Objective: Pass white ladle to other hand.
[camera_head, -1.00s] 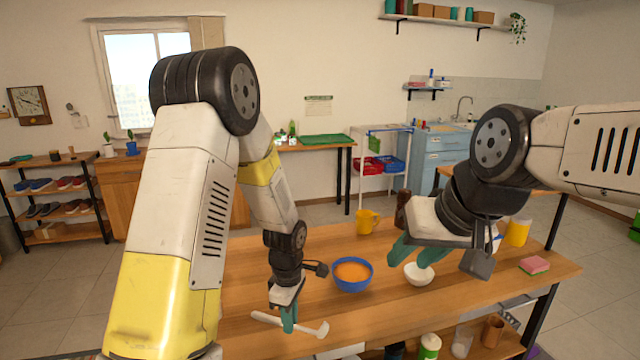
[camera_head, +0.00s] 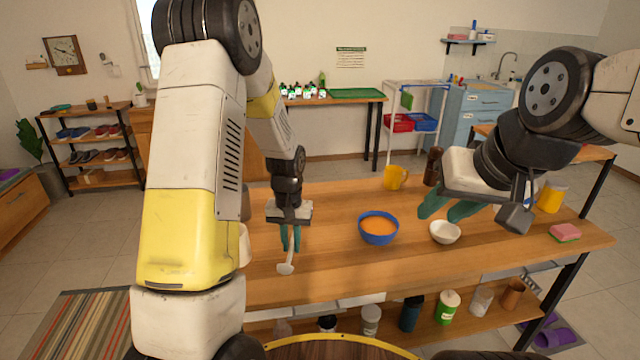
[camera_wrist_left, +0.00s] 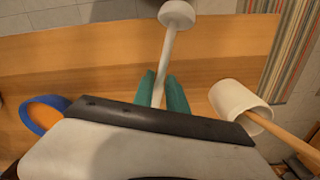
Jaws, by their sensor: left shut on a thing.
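The white ladle (camera_head: 287,266) is held in my left gripper (camera_head: 291,242), whose green fingers are shut on its handle. In the head view its head end points toward the front of the table. In the left wrist view the ladle (camera_wrist_left: 167,48) sticks out from between the fingertips (camera_wrist_left: 160,88), round end away from the gripper. It appears raised off the tabletop, but how high is hard to tell. My right gripper (camera_head: 448,209) hangs above the table near the white bowl; its green fingers are apart and empty.
A blue bowl with orange contents (camera_head: 379,228) and a white bowl (camera_head: 445,232) stand between the grippers. A yellow mug (camera_head: 396,177) and brown mill (camera_head: 433,166) stand behind. A white crock with a wooden handle (camera_wrist_left: 238,100) stands near my left gripper. A pink sponge (camera_head: 565,231) lies far right.

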